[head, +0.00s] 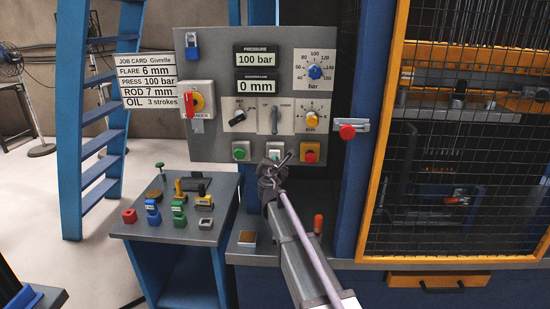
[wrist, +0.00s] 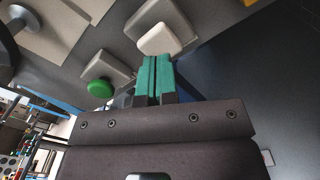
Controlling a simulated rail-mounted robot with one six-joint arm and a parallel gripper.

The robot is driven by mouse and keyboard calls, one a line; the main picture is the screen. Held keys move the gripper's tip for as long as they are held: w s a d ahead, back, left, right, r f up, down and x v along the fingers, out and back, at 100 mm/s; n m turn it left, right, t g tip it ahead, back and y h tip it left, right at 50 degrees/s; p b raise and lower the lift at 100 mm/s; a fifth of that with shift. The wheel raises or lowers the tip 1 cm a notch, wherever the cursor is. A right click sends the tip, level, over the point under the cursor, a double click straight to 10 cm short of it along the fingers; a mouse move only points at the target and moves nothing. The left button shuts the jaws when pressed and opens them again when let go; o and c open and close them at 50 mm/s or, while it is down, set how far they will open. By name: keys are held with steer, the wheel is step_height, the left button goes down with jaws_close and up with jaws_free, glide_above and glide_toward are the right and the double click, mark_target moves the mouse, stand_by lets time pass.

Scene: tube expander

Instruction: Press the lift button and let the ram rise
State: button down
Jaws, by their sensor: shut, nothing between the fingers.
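The control panel (head: 215,140) has a row of buttons along its bottom edge: a green button (head: 240,151), a white button (head: 273,153) and a red button on a yellow base (head: 310,153). Their labels are too small to read, so I cannot tell which one is the lift button. My gripper (head: 272,168) is shut and empty at the white button. In the wrist view its teal fingertips (wrist: 154,75) overlap the lower edge of the white button (wrist: 160,40); contact is unclear. The green button (wrist: 100,88) is to their left. I cannot make out the ram.
The displays (head: 255,70) read 100 bar and 0 mm. A red knob (head: 347,131) sticks out right of the panel. A yellow-framed mesh guard (head: 455,140) stands at right. A side table (head: 140,232) with small coloured blocks is at lower left, blue steps (head: 72,120) behind.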

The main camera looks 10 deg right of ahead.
steer(key=shift+x, duration=1.4)
steer(key=shift+v, duration=1.45)
steer(key=v, duration=0.5)
